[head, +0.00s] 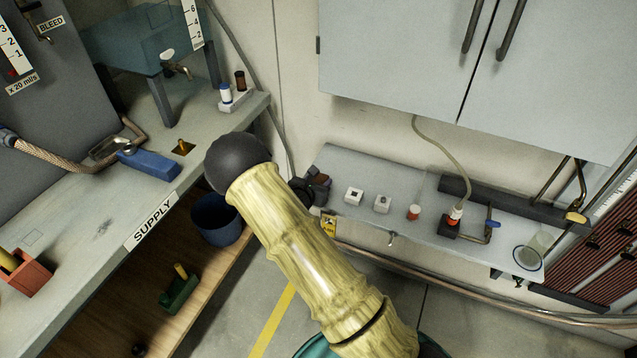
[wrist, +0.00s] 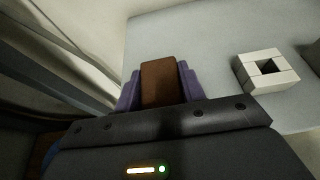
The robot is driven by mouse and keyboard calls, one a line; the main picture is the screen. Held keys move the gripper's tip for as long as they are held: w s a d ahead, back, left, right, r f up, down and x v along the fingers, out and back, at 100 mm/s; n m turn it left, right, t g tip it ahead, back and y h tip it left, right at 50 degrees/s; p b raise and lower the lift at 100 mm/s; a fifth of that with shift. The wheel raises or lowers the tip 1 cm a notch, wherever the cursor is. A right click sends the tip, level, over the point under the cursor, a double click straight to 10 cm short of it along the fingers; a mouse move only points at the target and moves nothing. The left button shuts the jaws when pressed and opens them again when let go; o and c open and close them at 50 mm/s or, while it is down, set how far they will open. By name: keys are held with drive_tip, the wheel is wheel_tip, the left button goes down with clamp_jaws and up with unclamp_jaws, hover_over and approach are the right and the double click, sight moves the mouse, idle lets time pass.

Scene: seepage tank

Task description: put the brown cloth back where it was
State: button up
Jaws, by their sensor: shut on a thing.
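The brown cloth (wrist: 159,84) shows in the wrist view as a small folded brown block. My gripper (wrist: 160,90) is shut on it, with a purple finger on each side. In the head view my gripper (head: 312,188) is at the left end of the grey wall shelf (head: 345,164), partly hidden by my arm. The cloth's lower part is hidden by the gripper body in the wrist view. I cannot tell whether the cloth touches the shelf.
A white square holder (head: 354,195) with a dark hole is right of my gripper; it also shows in the wrist view (wrist: 267,72). The SUPPLY bench (head: 75,215) is at left.

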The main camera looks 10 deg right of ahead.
drive_tip(key=shift+f, duration=0.15)
drive_tip(key=o, duration=0.9)
drive_tip(key=shift+r, duration=0.2)
drive_tip(key=p+v, duration=0.1)
drive_tip(key=v, duration=1.1)
drive_tip(key=shift+s+f, duration=0.1)
drive_tip(key=shift+f, duration=0.05)
